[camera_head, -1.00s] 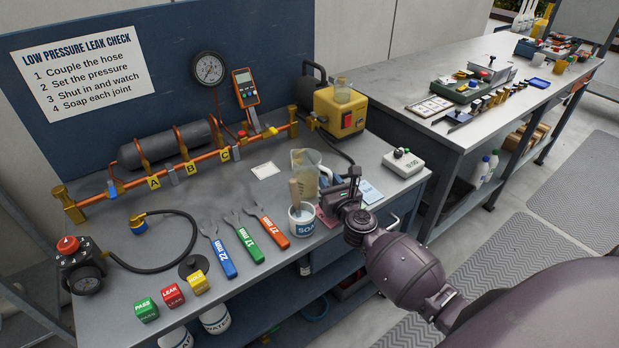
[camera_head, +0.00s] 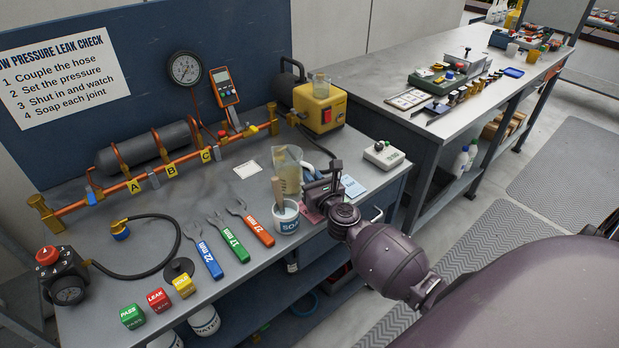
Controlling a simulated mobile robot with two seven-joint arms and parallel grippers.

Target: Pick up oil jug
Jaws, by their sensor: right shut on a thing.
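The oil jug (camera_head: 290,168) is a clear jug with amber liquid in its lower part. It stands upright near the front right of the bench, behind the white soap pot (camera_head: 285,215) and the brush in it. My right gripper (camera_head: 312,187) reaches in from the right and is shut on the oil jug at its right, handle side. The fingertips and the grip itself are partly hidden. I cannot see a clear gap under the jug, as the pot hides its base. My left gripper is not in view.
Several spanners (camera_head: 201,250) lie left of the pot. A pink card (camera_head: 312,213), a blue-white card (camera_head: 353,187) and a white timer (camera_head: 383,155) lie around the gripper. A yellow pump unit (camera_head: 320,108) stands behind. The bench middle is mostly clear.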

